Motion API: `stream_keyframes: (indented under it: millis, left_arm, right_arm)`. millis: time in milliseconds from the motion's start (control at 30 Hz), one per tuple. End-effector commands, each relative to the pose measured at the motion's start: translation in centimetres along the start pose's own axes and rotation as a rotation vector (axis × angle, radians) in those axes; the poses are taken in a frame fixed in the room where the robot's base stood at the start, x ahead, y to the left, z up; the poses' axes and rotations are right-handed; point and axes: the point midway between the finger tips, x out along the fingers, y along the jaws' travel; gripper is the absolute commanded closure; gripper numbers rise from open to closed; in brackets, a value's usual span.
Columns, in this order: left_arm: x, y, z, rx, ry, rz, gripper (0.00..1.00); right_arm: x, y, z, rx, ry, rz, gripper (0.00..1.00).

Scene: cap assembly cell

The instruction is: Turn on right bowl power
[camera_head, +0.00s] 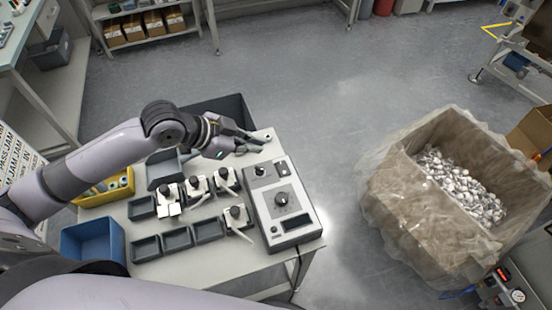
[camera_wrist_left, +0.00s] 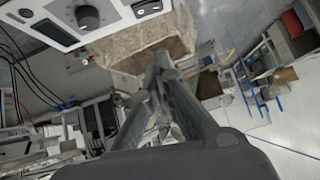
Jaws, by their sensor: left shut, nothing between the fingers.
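A grey control box (camera_head: 284,207) stands at the right end of the table, with a large black knob, a dark display and smaller controls on its top. Which control is the right bowl power is too small to tell. Part of the box (camera_wrist_left: 112,22) also shows at the top left of the left wrist view, with its knob and display. My left gripper (camera_head: 262,140) is shut and empty, above the table's far edge, beyond the box and apart from it. In the left wrist view its fingers (camera_wrist_left: 162,62) come together. My right gripper is not in view.
Several small dark trays (camera_head: 208,229) and fixtures with black knobs (camera_head: 237,215) stand left of the box. A blue bin (camera_head: 93,240) and a yellow bin (camera_head: 119,188) are at the table's left. A large lined carton (camera_head: 405,195) of metal caps stands on the floor at right.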

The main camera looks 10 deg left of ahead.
Motion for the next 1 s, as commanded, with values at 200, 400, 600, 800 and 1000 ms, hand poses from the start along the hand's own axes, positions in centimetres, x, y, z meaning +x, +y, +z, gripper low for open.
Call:
stream_keyframes:
  millis: [200,400,600,800,1000]
  left_arm:
    - [0.0,-0.1,0.0,0.000,0.000,-0.002,1.00]
    - [1.1,-0.1,-0.1,-0.003,0.003,-0.001,1.00]
    - [4.8,-0.1,-0.3,-0.005,0.003,-0.001,1.00]
    - [9.1,-0.1,-0.3,-0.004,0.002,-0.001,1.00]
    - [11.6,-0.1,1.6,-0.003,-0.002,-0.003,1.00]
  right_arm:
    - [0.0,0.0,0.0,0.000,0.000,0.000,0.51]
    - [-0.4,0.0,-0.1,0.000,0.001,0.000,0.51]
    - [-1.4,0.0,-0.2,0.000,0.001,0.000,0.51]
    - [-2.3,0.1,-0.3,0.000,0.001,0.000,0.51]
    - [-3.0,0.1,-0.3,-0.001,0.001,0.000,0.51]
